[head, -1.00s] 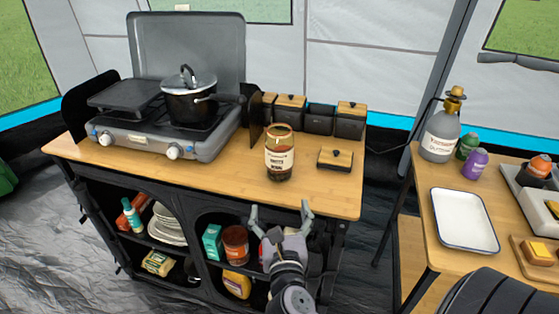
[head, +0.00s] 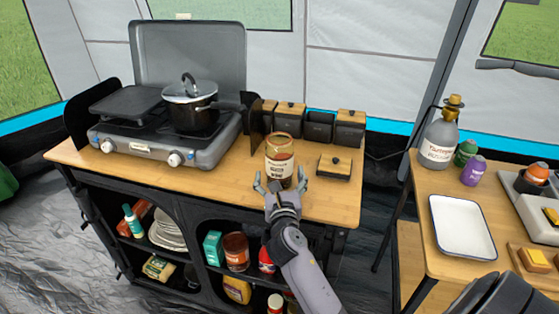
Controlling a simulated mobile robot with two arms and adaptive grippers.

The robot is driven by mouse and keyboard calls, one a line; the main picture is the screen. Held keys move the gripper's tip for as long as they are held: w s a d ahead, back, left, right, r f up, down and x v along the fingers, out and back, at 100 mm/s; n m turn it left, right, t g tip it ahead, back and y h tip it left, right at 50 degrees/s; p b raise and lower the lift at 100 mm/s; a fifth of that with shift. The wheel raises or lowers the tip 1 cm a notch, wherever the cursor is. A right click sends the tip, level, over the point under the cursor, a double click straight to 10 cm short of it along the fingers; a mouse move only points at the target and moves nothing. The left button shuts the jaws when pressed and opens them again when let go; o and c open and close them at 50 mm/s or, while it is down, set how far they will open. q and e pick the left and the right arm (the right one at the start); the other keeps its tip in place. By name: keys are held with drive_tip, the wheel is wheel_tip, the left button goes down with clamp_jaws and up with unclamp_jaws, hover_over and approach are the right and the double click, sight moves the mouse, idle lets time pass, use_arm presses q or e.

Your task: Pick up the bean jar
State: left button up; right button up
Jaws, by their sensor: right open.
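The bean jar (head: 280,163) is a glass jar with a pale label, dark contents and a brownish top rim. It stands upright on the wooden counter (head: 215,180), right of the stove. My right gripper (head: 281,182) is at the counter's front edge, just in front of the jar. Its fingers are spread, one toward each side of the jar's lower part. I cannot tell whether they touch the glass. My left gripper is not in view.
A camp stove (head: 160,130) with a lidded pot (head: 190,105) stands left of the jar. A side table with a white tray (head: 462,227) is at the right.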

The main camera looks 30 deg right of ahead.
sight(279, 169)
drive_tip(key=x, duration=0.3)
drive_tip(key=shift+d, duration=0.15)
drive_tip(key=shift+c, duration=0.3)
drive_tip(key=c, duration=1.5)
